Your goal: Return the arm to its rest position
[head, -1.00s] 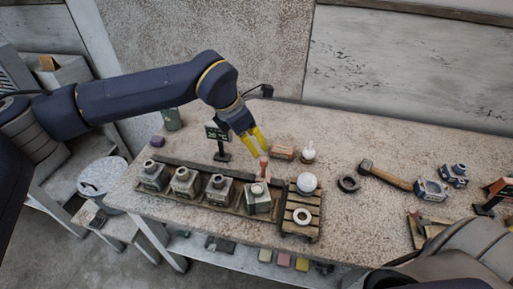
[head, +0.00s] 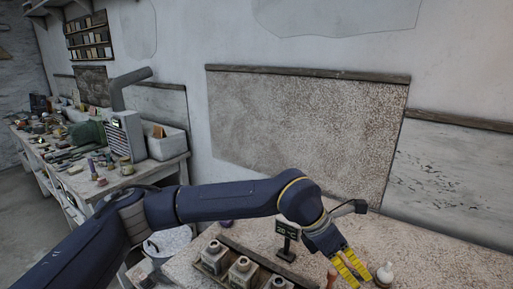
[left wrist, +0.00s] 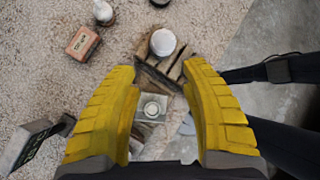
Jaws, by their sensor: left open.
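My left arm reaches in from the left in the head view. Its yellow-fingered gripper (head: 352,266) is over the work table (head: 205,278), near a small white bottle (head: 385,273). In the left wrist view the two fingers (left wrist: 158,72) are spread apart with nothing held between them. A grey block with a pale round top (left wrist: 152,108) shows between the fingers. My right gripper is not visible.
Several grey blocks (head: 242,271) stand in a row in front of a small display sign (head: 286,232). A reddish labelled block (left wrist: 82,43) lies near the bottle. A cluttered bench (head: 90,160) stands at the far left. The wall (head: 300,125) rises behind the table.

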